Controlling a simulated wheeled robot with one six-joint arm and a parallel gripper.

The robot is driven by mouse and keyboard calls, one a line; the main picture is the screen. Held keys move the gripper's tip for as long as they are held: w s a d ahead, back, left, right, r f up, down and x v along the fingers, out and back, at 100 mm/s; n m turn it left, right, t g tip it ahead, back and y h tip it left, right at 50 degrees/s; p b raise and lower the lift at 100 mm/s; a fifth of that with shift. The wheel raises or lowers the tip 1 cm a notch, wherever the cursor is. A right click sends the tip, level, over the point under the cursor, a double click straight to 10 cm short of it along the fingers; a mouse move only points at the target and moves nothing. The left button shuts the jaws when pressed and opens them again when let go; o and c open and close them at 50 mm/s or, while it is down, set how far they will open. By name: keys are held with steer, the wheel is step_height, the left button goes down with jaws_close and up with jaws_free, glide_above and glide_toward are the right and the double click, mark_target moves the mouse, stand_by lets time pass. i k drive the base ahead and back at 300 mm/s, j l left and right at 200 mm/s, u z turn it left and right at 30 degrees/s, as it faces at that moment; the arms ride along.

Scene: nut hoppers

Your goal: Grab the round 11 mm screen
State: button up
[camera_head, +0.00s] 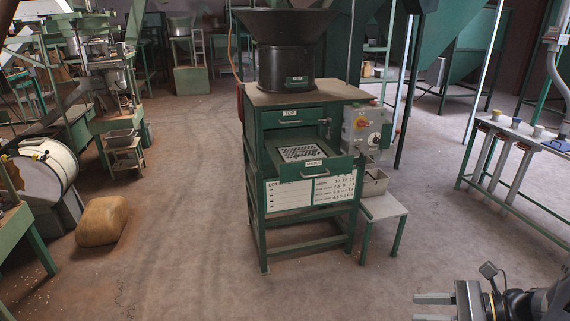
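A green sizing machine (296,113) stands in the middle with a drawer (335,168) pulled out at its front. In the drawer lies a pale flat plate (300,153) with a dark speckled or perforated pattern. I cannot read its size or tell whether its holes are round, so I cannot say which thing is the 11 mm screen. My gripper (424,308) is at the bottom right, well apart from the machine. Its two fingers point left with an empty gap between them.
A control box (367,128) sits on the machine's right side. A low stand (383,206) is beside it, with a metal bin (373,183). A rack table (520,132) is at the right. A brown sack (101,221) lies at left. The front floor is clear.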

mark_target(305, 154)
steer(key=j+u, duration=0.1)
steer(key=u, duration=0.35)
steer(key=i+u, duration=0.15)
steer(key=u, duration=0.25)
steer(key=i+u, duration=0.1)
steer(key=u, duration=0.35)
steer(key=i+l+z, duration=0.1)
steer(key=i+z, duration=1.1)
steer(key=i+j+z, duration=0.25)
steer(key=z, duration=0.15)
steer(key=i+l+z, duration=0.2)
steer(key=i+z, duration=0.2)
steer(key=i+l+z, duration=0.1)
steer(key=i+z, duration=0.7)
steer(key=i+u, duration=0.1)
steer(key=u, duration=0.3)
steer(key=i+u, duration=0.1)
steer(key=u, duration=0.65)
steer(key=i+l+u, duration=0.1)
steer(key=u, duration=0.3)
steer(key=l+u, duration=0.1)
steer(key=u, duration=1.15)
